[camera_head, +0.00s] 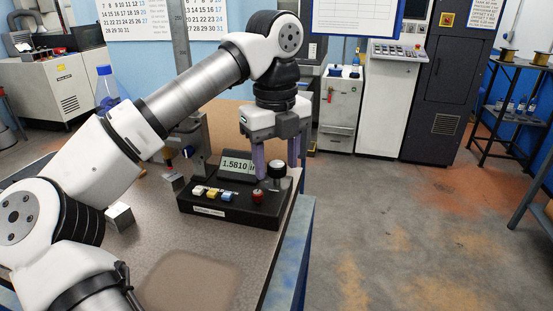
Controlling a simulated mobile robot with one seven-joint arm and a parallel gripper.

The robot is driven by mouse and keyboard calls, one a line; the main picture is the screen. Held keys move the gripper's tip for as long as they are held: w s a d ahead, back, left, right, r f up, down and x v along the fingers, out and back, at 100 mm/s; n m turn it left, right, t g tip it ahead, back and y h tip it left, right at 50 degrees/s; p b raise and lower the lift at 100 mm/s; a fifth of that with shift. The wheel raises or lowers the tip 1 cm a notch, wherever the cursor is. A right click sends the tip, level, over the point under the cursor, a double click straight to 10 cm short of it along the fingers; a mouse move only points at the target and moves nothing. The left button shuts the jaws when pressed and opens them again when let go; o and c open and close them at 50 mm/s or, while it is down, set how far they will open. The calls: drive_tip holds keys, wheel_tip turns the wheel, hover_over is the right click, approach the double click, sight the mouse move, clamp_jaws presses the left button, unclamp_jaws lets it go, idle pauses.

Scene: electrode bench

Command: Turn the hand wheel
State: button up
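A black instrument box (222,212) with a lit display (238,164) reading about 1.5810 sits near the right edge of the bench. A round dark-topped knob with a pale metal base (277,171) stands at its back right; it may be the hand wheel, but I cannot tell surely. My gripper (276,168) points down over that knob. Its two purple fingers are apart, one left and one right of the knob in the picture. Whether they touch it I cannot tell. I see nothing held.
White, yellow and blue keys (212,194) and a red knob (258,196) are on the box front. A metal block (120,215) and a tall column stand (182,60) are to the left. The bench (250,260) is clear in front. Blue bottle (106,86) stands behind my arm.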

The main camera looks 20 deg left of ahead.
drive_tip(key=c, duration=0.9)
drive_tip(key=shift+o, duration=0.2)
drive_tip(key=shift+m, duration=0.4)
drive_tip(key=m, duration=0.5)
drive_tip(key=m+p, duration=0.1)
drive_tip(key=m, duration=0.5)
drive_tip(key=shift+r, duration=0.1)
drive_tip(key=m, duration=0.7)
drive_tip(key=shift+w+p, duration=0.1)
drive_tip(key=shift+p, duration=0.25)
drive_tip(key=m+p, duration=0.1)
drive_tip(key=m, duration=0.5)
drive_tip(key=shift+m, duration=0.3)
